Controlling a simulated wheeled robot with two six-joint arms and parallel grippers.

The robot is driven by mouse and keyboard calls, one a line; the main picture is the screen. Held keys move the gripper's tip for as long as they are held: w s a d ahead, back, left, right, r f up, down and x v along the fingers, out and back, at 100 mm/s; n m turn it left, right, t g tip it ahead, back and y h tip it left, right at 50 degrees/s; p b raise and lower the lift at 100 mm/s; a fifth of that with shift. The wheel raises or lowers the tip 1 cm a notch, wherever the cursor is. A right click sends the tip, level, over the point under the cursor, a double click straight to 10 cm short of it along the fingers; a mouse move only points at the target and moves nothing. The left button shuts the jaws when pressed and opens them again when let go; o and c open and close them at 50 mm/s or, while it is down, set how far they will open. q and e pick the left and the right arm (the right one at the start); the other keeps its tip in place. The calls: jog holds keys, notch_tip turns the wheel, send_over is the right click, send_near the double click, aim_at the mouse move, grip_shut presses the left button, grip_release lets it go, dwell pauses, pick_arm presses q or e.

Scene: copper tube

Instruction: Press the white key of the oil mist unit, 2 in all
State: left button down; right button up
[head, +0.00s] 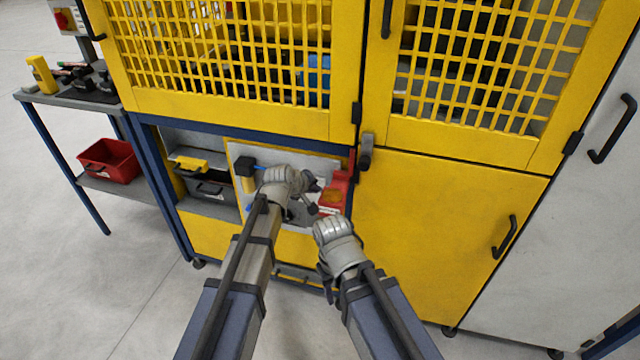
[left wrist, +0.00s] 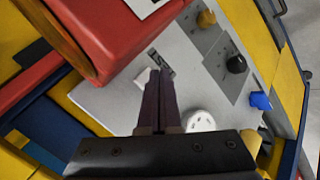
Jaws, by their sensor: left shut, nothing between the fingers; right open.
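My left gripper (head: 312,187) is in front of the pale grey panel in the open bay of the yellow machine. In the left wrist view its dark fingers (left wrist: 160,98) are together and empty, pointing at the panel. A small white piece (left wrist: 142,77), perhaps the white key, shows just beside the fingertips; whether they touch cannot be told. A red unit (left wrist: 125,30) is at upper left there and also shows in the head view (head: 337,190). Which part is the oil mist unit is unclear. My right gripper (head: 330,230) is lower right, its fingers mostly hidden.
The panel (left wrist: 110,98) also carries a white round part (left wrist: 199,121), a black knob (left wrist: 236,64), a yellow knob (left wrist: 206,18) and a blue part (left wrist: 260,101). Yellow doors (head: 440,220) stand to the right. A side table (head: 75,97) with a red bin (head: 108,160) is left.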

pick_arm(q)
jog(key=shift+w+d, duration=0.1)
jog(key=shift+w, duration=0.25)
jog(key=shift+w+d, duration=0.1)
jog(key=shift+w, duration=0.25)
dwell(0.6)
jog(key=shift+s, duration=0.15)
jog(key=shift+s+a, duration=0.25)
jog(key=shift+s, duration=0.4)
jog(key=s, duration=0.1)
jog(key=s+a, duration=0.1)
jog(key=s, duration=0.2)
jog(key=shift+s+a, duration=0.3)
jog(key=shift+s, duration=0.1)
dwell(0.6)
pick_arm(e)
grip_shut()
